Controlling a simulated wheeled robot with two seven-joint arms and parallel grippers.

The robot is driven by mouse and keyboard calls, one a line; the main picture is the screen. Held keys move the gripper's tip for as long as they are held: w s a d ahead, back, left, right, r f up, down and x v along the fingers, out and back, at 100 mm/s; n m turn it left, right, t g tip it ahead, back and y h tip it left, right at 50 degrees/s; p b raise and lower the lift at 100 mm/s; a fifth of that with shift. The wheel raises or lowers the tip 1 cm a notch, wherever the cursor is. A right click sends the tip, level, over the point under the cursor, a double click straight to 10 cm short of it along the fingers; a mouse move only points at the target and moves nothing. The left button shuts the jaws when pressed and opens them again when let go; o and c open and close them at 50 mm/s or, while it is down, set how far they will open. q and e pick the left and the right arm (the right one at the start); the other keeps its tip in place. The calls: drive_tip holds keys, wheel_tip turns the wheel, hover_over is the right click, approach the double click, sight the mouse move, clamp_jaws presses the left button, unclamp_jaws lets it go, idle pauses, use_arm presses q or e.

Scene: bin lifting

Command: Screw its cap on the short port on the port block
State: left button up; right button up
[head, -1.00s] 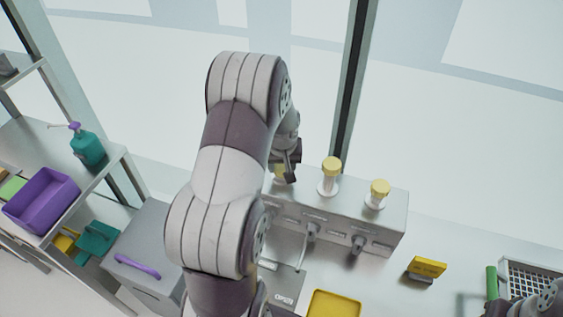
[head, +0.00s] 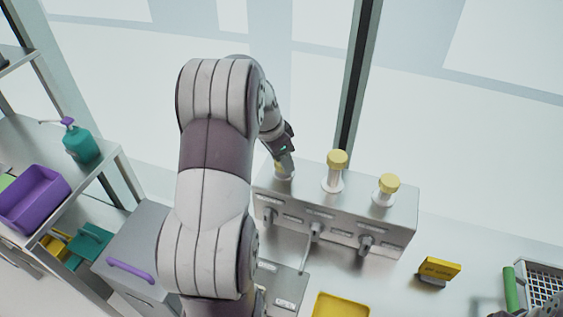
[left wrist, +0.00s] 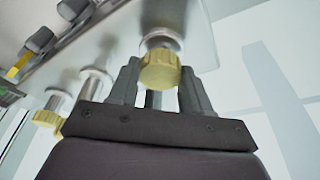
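The port block (head: 330,215) is a grey box with three ports on top. My left gripper (head: 284,162) is over the leftmost, low port. In the left wrist view its two fingers (left wrist: 160,85) stand close on either side of a yellow cap (left wrist: 160,70), seemingly gripping it. The cap is at the top of a pale flanged port (left wrist: 162,40); how far it is seated cannot be told. The middle port carries a yellow cap (head: 337,158) on a taller stem, and the right port has another (head: 389,182). My right gripper is not clearly visible.
A yellow tray (head: 341,305) and a small yellow sign (head: 439,268) lie in front of the block. A wire basket (head: 543,283) is at right. At left are a purple bin (head: 33,198), a teal bottle (head: 80,143) and a grey box with purple handle (head: 130,268).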

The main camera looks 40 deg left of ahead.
use_arm(q)
drive_tip(key=o, duration=0.4)
drive_tip(key=shift+s+d+f, duration=0.1)
drive_tip(key=shift+d+f, duration=0.05)
drive_tip(key=shift+c, duration=0.2)
drive_tip(key=shift+d, duration=0.15)
